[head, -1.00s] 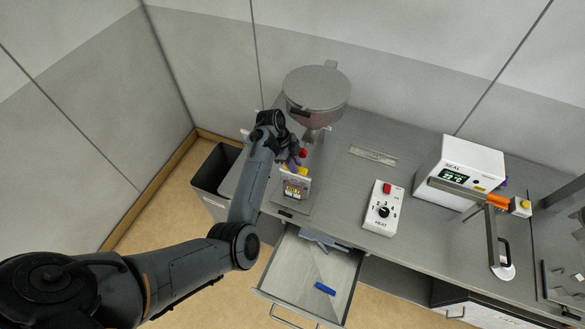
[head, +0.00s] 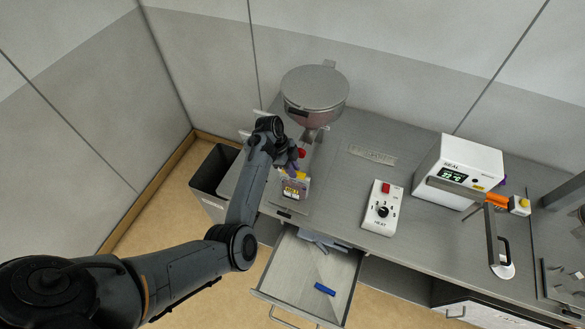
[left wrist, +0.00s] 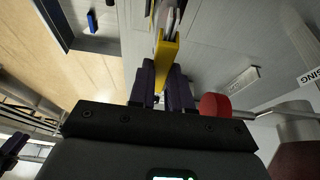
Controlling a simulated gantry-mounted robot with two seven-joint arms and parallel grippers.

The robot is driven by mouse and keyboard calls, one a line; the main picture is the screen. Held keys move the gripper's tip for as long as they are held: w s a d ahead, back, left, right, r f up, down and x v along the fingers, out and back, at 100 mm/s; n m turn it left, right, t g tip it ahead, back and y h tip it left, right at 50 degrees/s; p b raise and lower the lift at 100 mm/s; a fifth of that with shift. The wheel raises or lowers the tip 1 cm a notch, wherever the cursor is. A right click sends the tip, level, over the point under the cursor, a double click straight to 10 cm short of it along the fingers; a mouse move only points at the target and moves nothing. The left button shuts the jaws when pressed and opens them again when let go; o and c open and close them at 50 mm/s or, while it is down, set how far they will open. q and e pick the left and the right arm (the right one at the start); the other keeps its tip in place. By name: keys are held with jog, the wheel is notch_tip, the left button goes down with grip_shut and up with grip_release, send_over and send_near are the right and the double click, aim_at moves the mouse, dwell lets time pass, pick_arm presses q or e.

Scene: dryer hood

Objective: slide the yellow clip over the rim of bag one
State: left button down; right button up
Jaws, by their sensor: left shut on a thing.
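My left gripper (head: 293,164) is at the back edge of bag one (head: 296,188), a small upright pouch with a dark and yellow label on the left part of the bench. The gripper is shut on the yellow clip (left wrist: 167,52), which sticks out between its dark purple fingers in the left wrist view. The clip (head: 302,175) is right at the bag's top edge. The pale bag rim (left wrist: 170,18) shows at the clip's far end, but I cannot tell whether the clip is over it. My right gripper is not in view.
A hopper (head: 314,92) with a red knob (head: 301,153) below it stands close behind the gripper. An open drawer (head: 298,272) holding a blue object (head: 325,289) juts out in front. The heat control box (head: 382,206) and white sealer (head: 459,166) stand to the right.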

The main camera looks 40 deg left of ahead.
pick_arm(q)
jog(key=c, duration=1)
grip_release()
